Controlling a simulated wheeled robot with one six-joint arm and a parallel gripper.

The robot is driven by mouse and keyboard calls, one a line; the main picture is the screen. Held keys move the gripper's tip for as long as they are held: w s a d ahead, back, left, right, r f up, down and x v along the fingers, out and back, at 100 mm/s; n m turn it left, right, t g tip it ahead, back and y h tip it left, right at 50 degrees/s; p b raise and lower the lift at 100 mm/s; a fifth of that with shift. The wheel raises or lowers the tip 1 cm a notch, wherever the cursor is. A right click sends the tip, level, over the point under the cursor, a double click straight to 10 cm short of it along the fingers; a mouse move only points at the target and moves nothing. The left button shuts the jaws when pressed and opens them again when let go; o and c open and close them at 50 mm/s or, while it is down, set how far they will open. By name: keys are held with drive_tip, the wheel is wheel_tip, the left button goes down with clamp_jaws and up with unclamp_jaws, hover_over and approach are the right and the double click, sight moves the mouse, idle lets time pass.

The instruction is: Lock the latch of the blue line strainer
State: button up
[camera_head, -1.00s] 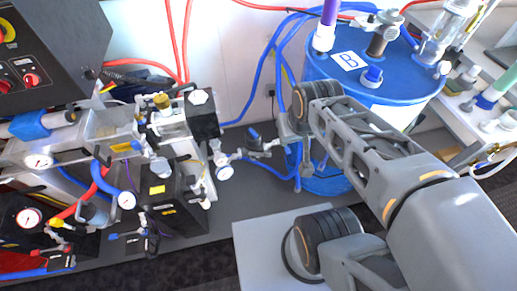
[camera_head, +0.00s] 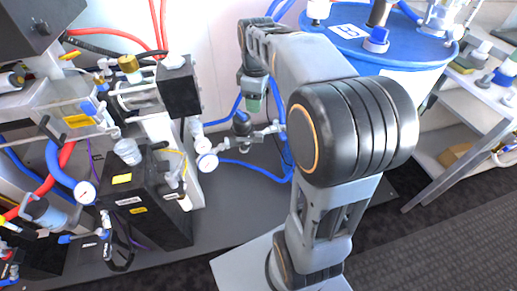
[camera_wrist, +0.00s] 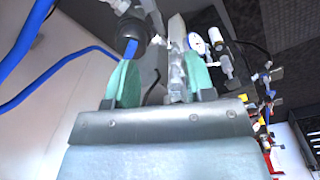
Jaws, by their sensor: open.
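The blue line strainer (camera_head: 243,128) is a silver metal fitting with a dark, blue-topped part, low in the blue hose line left of the blue drum. In the wrist view its dark round body (camera_wrist: 133,32) and silver metalwork (camera_wrist: 176,50) show just beyond my fingers. My gripper (camera_wrist: 160,82) is open, with pale green fingertips to either side of the lower end of this metalwork; I cannot tell whether they touch it. In the head view the gripper (camera_head: 254,104) hangs just above and right of the strainer. The latch cannot be made out clearly.
The pump unit with its black box (camera_head: 150,205) and gauges stands to the left. The blue drum (camera_head: 425,65) stands behind my arm. A white shelf (camera_head: 470,125) is at the right. Blue hose (camera_head: 240,168) runs below the strainer. Dark floor (camera_head: 430,225) is clear at front right.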

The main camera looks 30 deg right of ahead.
sight(259, 135)
drive_tip(key=shift+n+g, duration=0.3)
drive_tip(key=shift+n, duration=0.6)
drive_tip(key=f+b, duration=0.2)
drive_tip(key=f, duration=0.3)
drive_tip(key=w+d+f+b, duration=0.1)
drive_tip(key=f+b, duration=0.1)
drive_tip(key=f, duration=0.4)
drive_tip(key=w+d+f+b, duration=0.1)
drive_tip(key=f+b, duration=0.2)
drive_tip(key=f, duration=0.3)
drive_tip(key=shift+f, duration=0.1)
clamp_jaws()
